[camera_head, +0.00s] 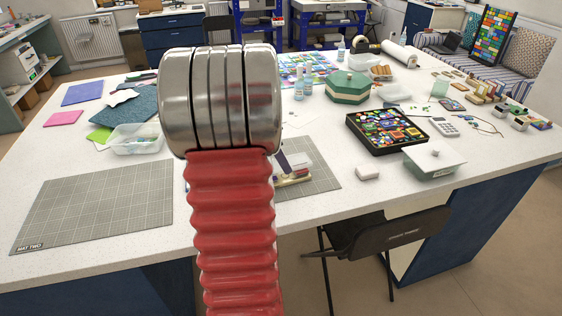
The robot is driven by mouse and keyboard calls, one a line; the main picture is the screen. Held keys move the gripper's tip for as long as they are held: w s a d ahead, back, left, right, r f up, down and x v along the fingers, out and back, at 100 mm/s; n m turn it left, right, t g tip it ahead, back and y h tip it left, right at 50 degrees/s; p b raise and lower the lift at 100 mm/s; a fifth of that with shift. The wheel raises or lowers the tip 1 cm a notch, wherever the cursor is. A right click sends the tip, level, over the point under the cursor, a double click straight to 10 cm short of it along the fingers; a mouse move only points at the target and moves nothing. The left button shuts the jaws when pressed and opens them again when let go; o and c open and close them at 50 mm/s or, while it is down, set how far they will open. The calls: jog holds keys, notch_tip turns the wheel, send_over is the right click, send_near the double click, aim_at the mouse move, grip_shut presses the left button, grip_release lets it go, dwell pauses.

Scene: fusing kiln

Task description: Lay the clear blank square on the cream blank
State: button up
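I cannot make out the clear blank square or the cream blank for certain in the head view. A red ribbed length with steel rings, which looks like part of my own arm, stands upright in the middle of the picture and hides the centre of the table. My gripper does not show. Just right of the arm, a partly hidden dark and pale object (296,181) is on a grey gridded mat (322,179). A second gridded mat (95,208), labelled MAT TWO, lies bare at the left front.
The white table (345,218) holds a clear tub (135,145) and coloured sheets at left. At right are a black tray (356,131) of coloured pieces, a green box (346,91), a lidded pale box (434,167) and a white block (368,172). A black chair (385,240) stands at the front.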

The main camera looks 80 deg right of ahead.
jog(key=shift+f, duration=0.75)
jog(key=shift+f, duration=0.4)
jog(key=o, duration=1.4)
jog(key=shift+c, duration=0.2)
jog(key=shift+r, duration=0.1)
jog(key=shift+w+r, duration=0.1)
jog(key=shift+r, duration=0.5)
jog(key=v, duration=1.1)
jog(key=shift+r, duration=0.15)
jog(key=shift+a, duration=0.1)
